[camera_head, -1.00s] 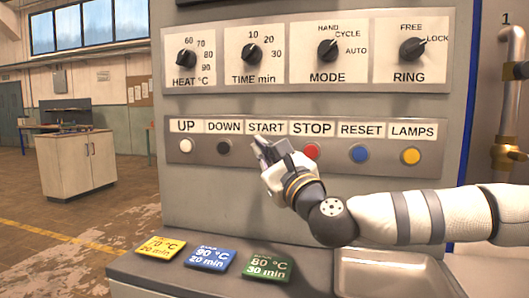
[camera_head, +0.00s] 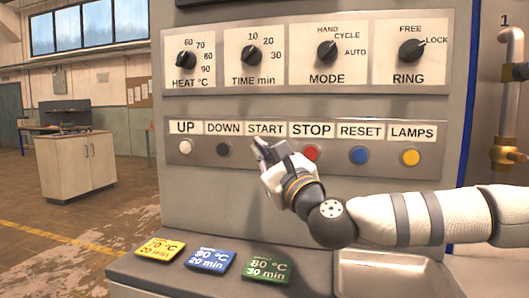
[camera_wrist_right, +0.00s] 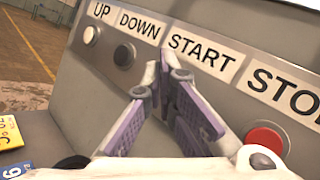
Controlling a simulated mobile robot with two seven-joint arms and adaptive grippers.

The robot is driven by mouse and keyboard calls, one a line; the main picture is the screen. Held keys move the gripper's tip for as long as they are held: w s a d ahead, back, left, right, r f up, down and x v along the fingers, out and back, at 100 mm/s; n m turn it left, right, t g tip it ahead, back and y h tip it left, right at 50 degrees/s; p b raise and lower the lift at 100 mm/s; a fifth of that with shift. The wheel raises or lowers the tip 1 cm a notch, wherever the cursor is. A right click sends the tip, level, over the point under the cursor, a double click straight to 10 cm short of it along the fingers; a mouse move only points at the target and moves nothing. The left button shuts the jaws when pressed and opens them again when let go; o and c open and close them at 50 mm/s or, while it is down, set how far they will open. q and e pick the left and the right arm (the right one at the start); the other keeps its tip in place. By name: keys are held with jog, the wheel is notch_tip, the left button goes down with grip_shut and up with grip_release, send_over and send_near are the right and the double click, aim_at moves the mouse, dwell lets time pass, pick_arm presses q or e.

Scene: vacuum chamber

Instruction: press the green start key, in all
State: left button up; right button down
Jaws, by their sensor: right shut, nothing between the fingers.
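The START label (camera_head: 266,128) sits in the button row of the machine's front panel. The green start key under it is hidden behind my right gripper (camera_head: 259,146) in the head view and behind its fingers in the right wrist view (camera_wrist_right: 167,72). The right gripper is shut and empty, its fingertips in front of the spot below START. I cannot tell whether they touch the key. My left gripper is not in view.
The black DOWN button (camera_head: 223,148) is left of the fingertips and the red STOP button (camera_head: 311,152) right. A white UP button (camera_head: 186,146), blue RESET button (camera_head: 359,154) and yellow LAMPS button (camera_head: 411,156) share the row. Knobs are above; yellow, blue and green cards (camera_head: 268,265) lie below.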

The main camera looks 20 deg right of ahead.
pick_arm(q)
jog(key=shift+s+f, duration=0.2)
pick_arm(e)
jog(key=shift+w+d, duration=0.25)
jog(key=shift+w, duration=0.1)
pick_arm(q)
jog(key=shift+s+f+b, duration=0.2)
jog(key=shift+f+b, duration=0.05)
jog(key=shift+b, duration=0.15)
pick_arm(e)
jog(key=shift+w+d, duration=0.25)
jog(key=shift+w, duration=0.1)
jog(key=shift+s+a, duration=0.1)
dwell(0.5)
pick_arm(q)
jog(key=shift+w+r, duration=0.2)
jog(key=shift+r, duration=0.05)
pick_arm(e)
jog(key=shift+s+a, duration=0.4)
jog(key=shift+s, duration=0.2)
pick_arm(q)
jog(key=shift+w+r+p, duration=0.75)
jog(key=shift+p, duration=0.1)
pick_arm(e)
jog(key=s+a, duration=0.1)
jog(key=s, duration=0.1)
jog(key=s+a, duration=0.1)
jog(key=s, duration=0.1)
jog(key=shift+a, duration=0.4)
